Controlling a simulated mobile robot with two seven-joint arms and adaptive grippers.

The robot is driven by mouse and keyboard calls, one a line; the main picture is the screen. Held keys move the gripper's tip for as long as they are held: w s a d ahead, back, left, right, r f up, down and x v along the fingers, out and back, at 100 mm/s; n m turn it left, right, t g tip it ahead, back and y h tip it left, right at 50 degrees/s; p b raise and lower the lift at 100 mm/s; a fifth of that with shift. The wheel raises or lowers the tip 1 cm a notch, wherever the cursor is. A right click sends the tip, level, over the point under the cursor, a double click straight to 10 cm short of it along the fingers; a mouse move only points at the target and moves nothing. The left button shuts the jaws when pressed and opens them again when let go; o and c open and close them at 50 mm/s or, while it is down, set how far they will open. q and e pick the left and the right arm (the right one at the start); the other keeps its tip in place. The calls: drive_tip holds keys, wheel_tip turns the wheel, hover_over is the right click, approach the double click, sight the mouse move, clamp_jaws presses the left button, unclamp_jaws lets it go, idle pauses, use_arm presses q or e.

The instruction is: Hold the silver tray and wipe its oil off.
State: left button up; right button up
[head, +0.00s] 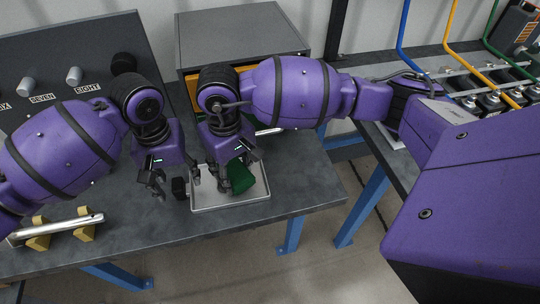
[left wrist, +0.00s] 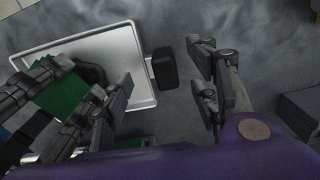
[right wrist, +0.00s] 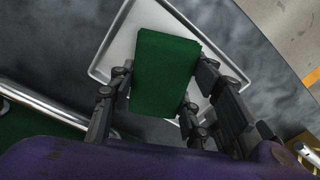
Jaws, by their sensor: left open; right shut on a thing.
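The silver tray (head: 230,204) lies flat on the dark table, with a black block (head: 179,188) on its left side like a handle. My left gripper (head: 172,180) is open above that block. In the left wrist view the block (left wrist: 164,68) shows beyond and between the spread fingers (left wrist: 160,92). My right gripper (head: 238,172) is shut on a green pad (head: 243,180) over the tray's right part. The right wrist view shows the pad (right wrist: 165,75) between the fingers and the tray (right wrist: 112,50) under it. I cannot make out oil; the pad and gripper hide part of the tray.
A silver bar (head: 60,228) rests on yellow blocks (head: 84,233) at the table's front left. A grey box (head: 240,35) and a panel with knobs (head: 74,76) stand behind. The table's front edge is close to the tray. Coupler hoses (head: 455,40) are on another bench.

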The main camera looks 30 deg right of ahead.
use_arm(q)
drive_tip(key=shift+f, duration=1.45)
drive_tip(key=shift+c, duration=0.3)
clamp_jaws()
drive_tip(key=shift+o, duration=0.3)
unclamp_jaws()
drive_tip(key=shift+r, duration=0.1)
drive_tip(key=shift+r, duration=0.85)
